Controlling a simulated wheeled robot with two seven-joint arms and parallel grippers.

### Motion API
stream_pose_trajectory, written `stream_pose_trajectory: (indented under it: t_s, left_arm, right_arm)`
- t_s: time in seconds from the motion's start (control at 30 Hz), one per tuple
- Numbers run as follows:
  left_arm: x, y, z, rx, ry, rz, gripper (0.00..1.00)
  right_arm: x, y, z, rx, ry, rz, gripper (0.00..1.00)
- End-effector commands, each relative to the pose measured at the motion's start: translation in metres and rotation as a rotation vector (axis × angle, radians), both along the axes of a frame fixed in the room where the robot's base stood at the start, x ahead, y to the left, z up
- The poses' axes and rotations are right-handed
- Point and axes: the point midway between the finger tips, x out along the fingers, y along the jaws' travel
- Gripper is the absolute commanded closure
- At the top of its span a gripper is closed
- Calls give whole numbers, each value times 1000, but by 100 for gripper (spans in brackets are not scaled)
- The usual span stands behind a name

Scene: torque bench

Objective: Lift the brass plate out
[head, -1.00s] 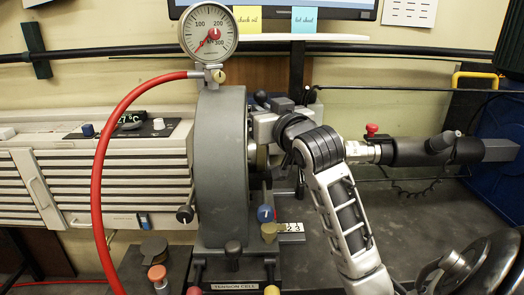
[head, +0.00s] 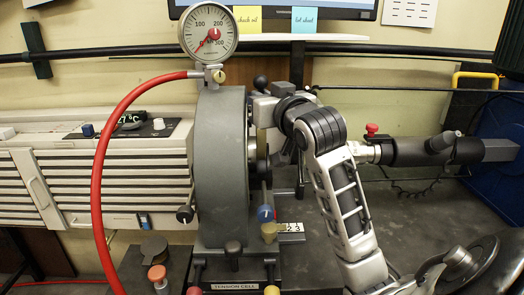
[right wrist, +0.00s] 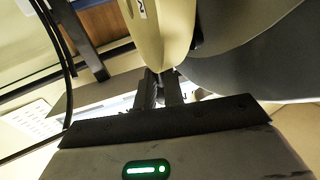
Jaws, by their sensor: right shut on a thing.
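In the right wrist view a brass-coloured plate (right wrist: 160,30) with a rounded edge and a small dark mark stands at the top middle. My right gripper (right wrist: 163,85) is shut on its lower edge. In the head view my right gripper (head: 256,110) reaches left to the right side of the grey round tension cell (head: 222,160). There the plate is mostly hidden behind the gripper and the cell, and I cannot tell whether it is clear of its seat. My left gripper is not in view.
A dial gauge (head: 209,30) with a red hose (head: 105,150) tops the cell. Coloured knobs (head: 265,213) sit low in front. A shelf and monitor (head: 300,8) are above.

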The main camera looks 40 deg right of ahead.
Motion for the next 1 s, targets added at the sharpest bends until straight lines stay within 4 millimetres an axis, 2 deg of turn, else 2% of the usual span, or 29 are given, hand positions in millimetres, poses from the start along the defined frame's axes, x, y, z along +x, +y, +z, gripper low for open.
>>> stream_pose_trajectory:
  t_s: [0.03, 1.0]
  left_arm:
    - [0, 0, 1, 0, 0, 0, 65]
    - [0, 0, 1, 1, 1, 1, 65]
  right_arm:
    - [-2, 0, 11, -9, -28, 0, 100]
    - [-2, 0, 36, -8, -26, -1, 100]
